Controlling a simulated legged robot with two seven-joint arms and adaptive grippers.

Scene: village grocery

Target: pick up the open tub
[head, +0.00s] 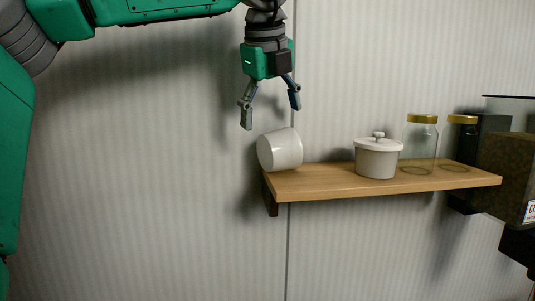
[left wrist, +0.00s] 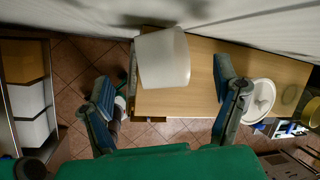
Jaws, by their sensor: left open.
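The open tub (head: 280,150) is a plain white cylinder at the left end of a wooden wall shelf (head: 340,186). It looks tilted and partly past the shelf's left end. My left gripper (head: 271,115) is open and empty above it, fingers pointing down, apart from it. In the left wrist view the tub (left wrist: 162,58) shows beyond the fingertips, between the lines of the two open fingers (left wrist: 163,82). The inside of the tub is hidden in both views. My right gripper is not in view.
A lidded white pot (head: 377,160) stands right of the tub, with a gap between. Glass jars with gold lids (head: 420,142) stand further right. Dark boxes (head: 505,165) are at the right edge. The wall is close behind; the space left of the shelf is free.

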